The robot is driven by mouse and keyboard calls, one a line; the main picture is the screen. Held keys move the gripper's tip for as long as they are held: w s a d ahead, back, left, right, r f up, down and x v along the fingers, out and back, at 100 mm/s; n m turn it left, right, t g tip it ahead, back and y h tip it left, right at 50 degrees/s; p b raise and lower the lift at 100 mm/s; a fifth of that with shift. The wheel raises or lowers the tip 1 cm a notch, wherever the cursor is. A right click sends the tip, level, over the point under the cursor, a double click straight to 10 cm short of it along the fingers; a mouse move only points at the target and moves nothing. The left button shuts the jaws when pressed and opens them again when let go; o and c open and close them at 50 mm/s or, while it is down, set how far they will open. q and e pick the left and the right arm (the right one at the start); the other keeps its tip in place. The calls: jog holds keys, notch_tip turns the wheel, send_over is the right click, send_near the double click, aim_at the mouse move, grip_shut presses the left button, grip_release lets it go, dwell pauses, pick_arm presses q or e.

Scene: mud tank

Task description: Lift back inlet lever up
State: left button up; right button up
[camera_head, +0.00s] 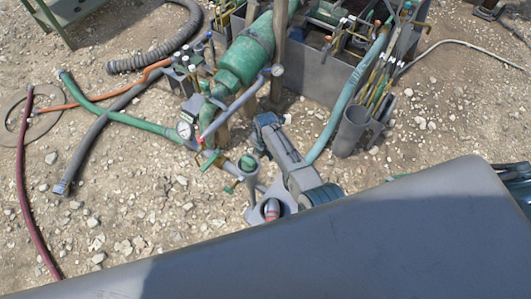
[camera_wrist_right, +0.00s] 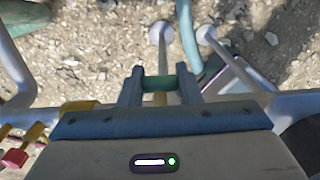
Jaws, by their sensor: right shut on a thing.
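My right gripper (camera_head: 267,125) shows in the head view at the end of my arm, beside the valves and pipes in the middle; its fingertips are hard to make out there. In the right wrist view both blue-grey fingers of the right gripper (camera_wrist_right: 159,75) stand upright on either side of a short green bar (camera_wrist_right: 158,84), shut on it. This looks like the lever handle, with a yellow rod below it. I cannot tell from these frames how far the lever is raised. My left gripper is not in view.
A green cylinder (camera_head: 245,58) and a pressure gauge (camera_head: 184,130) are close to the gripper. A grey tank (camera_head: 310,85) stands behind, with a tool holder (camera_head: 352,132) at its right. Hoses lie on the gravel at left. In the wrist view, red and yellow parts (camera_wrist_right: 22,150) show at lower left.

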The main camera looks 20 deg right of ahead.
jog(key=shift+w+d+r+p, duration=0.3)
jog(key=shift+r+p, duration=0.05)
jog(key=shift+r, duration=0.35)
jog(key=shift+w+d+r+p, duration=0.1)
jog(key=shift+d+r+p, duration=0.05)
jog(key=shift+r+p, duration=0.3)
jog(key=shift+w+d+r+p, duration=0.1)
jog(key=shift+r+p, duration=0.25)
jog(key=shift+p, duration=0.1)
jog(key=shift+r, duration=0.1)
jog(key=shift+r+p, duration=0.85)
jog(key=shift+p, duration=0.15)
jog(key=shift+r, duration=0.1)
